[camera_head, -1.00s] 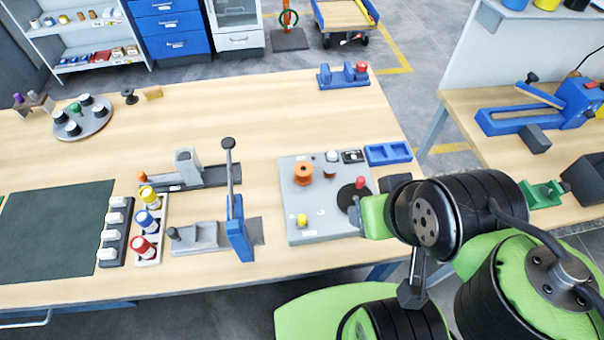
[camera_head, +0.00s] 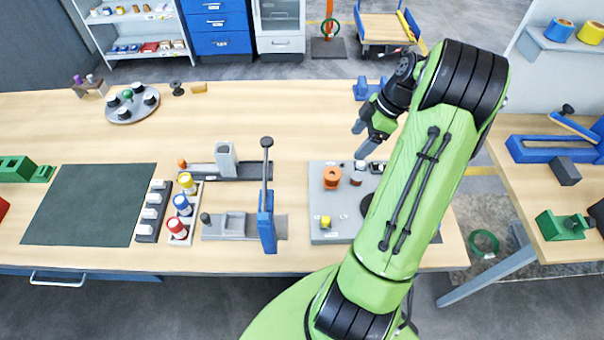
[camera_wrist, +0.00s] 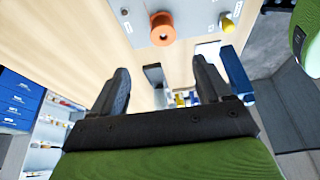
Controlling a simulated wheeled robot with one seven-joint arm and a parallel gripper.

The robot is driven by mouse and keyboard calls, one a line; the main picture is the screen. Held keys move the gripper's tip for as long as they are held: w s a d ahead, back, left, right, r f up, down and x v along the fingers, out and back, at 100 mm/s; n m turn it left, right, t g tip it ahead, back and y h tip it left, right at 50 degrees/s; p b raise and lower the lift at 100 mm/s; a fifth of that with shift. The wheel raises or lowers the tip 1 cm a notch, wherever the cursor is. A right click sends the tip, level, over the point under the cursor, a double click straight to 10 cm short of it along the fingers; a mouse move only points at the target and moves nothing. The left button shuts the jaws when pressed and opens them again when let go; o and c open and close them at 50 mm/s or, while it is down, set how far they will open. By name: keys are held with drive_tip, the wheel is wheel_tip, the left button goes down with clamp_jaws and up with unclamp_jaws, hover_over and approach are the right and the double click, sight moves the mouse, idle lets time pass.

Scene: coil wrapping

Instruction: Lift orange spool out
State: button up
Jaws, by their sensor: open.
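The orange spool (camera_head: 332,178) stands upright on the grey panel (camera_head: 322,225) on the wooden bench. It also shows near the top of the wrist view (camera_wrist: 162,28). My gripper (camera_head: 362,138) is open and empty, above and behind the panel, to the right of the spool in the head view. In the wrist view, both dark fingers (camera_wrist: 160,66) are spread wide with nothing between them. The spool appears beyond the fingertips, apart from them. My arm hides the right part of the panel in the head view.
A dark-and-brown piece (camera_head: 358,172) stands close right of the spool, and a yellow knob (camera_head: 325,222) nearer the front. A blue upright lever tool (camera_head: 267,220) stands left of the panel. Red, blue and yellow spools sit in a white rack (camera_head: 190,210). The bench behind is mostly clear.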

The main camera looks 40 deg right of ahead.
hover_over(333, 174)
drive_tip(key=d, duration=0.2)
drive_tip(key=f, duration=0.6)
drive_tip(key=s+f, duration=0.1)
drive_tip(key=f, duration=0.2)
drive_tip(key=shift+f+b, duration=0.25)
drive_tip(key=shift+b, duration=0.05)
drive_tip(key=x, duration=0.5)
drive_tip(key=shift+s+a+p, duration=0.15)
drive_tip(key=shift+a+p, duration=0.1)
drive_tip(key=shift+p, duration=0.05)
drive_tip(key=shift+f, duration=0.35)
drive_tip(key=c, duration=1)
wheel_tip(333, 174, up, 10)
drive_tip(key=shift+r, duration=0.1)
drive_tip(key=shift+c, duration=0.2)
